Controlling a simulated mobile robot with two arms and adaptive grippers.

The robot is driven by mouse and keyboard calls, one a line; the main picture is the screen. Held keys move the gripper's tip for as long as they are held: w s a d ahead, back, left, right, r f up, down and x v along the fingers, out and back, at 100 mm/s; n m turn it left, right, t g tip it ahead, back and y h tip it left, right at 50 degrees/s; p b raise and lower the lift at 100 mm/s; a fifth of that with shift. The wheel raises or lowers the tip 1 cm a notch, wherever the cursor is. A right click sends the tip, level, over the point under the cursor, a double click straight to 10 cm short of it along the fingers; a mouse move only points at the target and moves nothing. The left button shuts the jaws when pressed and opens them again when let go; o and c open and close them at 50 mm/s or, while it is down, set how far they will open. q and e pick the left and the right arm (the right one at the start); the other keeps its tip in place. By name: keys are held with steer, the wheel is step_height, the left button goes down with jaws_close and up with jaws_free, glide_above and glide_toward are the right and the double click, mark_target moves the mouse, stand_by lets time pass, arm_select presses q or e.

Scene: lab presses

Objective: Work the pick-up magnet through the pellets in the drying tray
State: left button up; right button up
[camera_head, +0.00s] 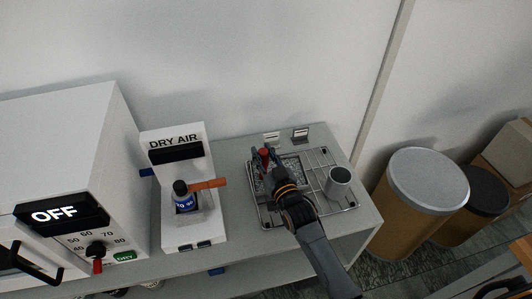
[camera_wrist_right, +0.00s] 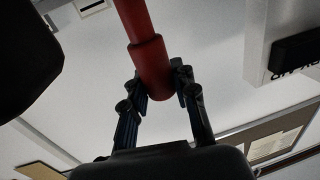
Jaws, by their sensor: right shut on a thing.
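My right gripper (camera_head: 262,160) is over the left part of the drying tray (camera_head: 291,162) on the bench. It is shut on the red handle of the pick-up magnet (camera_head: 265,153). In the right wrist view the red handle (camera_wrist_right: 151,66) stands between the two dark fingers of the right gripper (camera_wrist_right: 163,85). The tray holds grey speckled pellets (camera_head: 293,170); my arm covers part of them. The magnet's lower end is hidden, so I cannot tell whether it touches the pellets. My left gripper is not in view.
A grey cup (camera_head: 339,184) stands on the wire rack (camera_head: 322,165) to the right. A white oven marked OFF (camera_head: 70,150) stands at left. Drums (camera_head: 420,195) stand right of the bench.

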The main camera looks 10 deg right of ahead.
steer(key=shift+s+d, duration=0.2)
steer(key=shift+d, duration=0.25)
steer(key=s+d+p, duration=0.2)
steer(key=s+d, duration=0.2)
steer(key=d, duration=0.6)
steer(key=shift+p, duration=0.35)
steer(key=shift+w+a+p, duration=0.2)
steer(key=shift+a+p, duration=0.1)
steer(key=shift+a, duration=5.25)
